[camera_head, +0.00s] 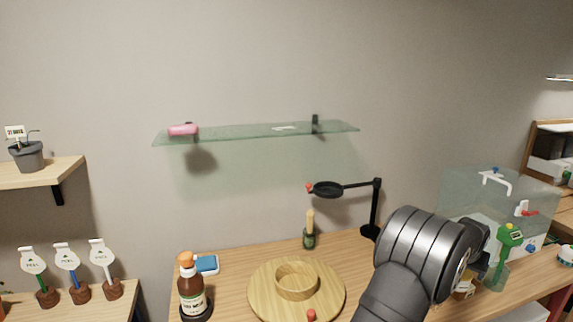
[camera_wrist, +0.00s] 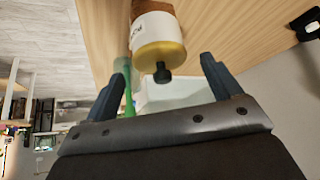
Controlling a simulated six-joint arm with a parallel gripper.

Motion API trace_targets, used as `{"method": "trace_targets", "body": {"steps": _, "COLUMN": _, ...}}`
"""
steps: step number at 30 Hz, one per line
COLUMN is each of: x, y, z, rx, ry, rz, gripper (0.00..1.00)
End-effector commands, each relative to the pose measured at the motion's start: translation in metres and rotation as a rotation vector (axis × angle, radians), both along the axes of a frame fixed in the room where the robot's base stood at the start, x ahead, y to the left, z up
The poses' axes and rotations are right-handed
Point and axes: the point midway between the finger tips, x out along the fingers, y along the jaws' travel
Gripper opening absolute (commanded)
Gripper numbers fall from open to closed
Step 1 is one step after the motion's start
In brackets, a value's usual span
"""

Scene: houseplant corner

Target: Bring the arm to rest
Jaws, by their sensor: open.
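My gripper (camera_wrist: 163,68) is open in the wrist view, with its two dark fingers spread apart. A bottle with a white label, a yellow end and a black tip (camera_wrist: 158,45) shows beyond and between the fingertips. I see no finger closed on it, and the gap to it is hard to judge. In the head view my dark grey arm reaches up from the bottom right and bends over the wooden table (camera_head: 225,288). There the gripper is mostly hidden behind the arm, near a small brown and amber item (camera_head: 466,288).
A green tool (camera_head: 508,240) stands right of the gripper, before a clear box (camera_head: 460,205). A black ring stand (camera_head: 376,205) is behind the arm. A round wooden turntable (camera_head: 262,304), an orange-capped brown bottle (camera_head: 190,292) and a glass shelf (camera_head: 250,134) are to the left.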

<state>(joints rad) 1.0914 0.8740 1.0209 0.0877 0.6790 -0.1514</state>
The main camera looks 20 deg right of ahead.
Motion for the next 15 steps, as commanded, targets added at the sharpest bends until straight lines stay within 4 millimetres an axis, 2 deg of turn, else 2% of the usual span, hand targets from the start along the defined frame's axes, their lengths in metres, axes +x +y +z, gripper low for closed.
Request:
{"method": "trace_targets", "body": {"steps": 8, "x": 0.014, "y": -0.021, "z": -0.042, "rx": 0.001, "ry": 0.001, "rz": 0.000, "gripper": 0.83}}
{"method": "trace_targets", "body": {"steps": 15, "x": 0.012, "y": -0.021, "z": 0.007, "rx": -0.003, "ry": -0.002, "rz": 0.000, "gripper": 0.83}}
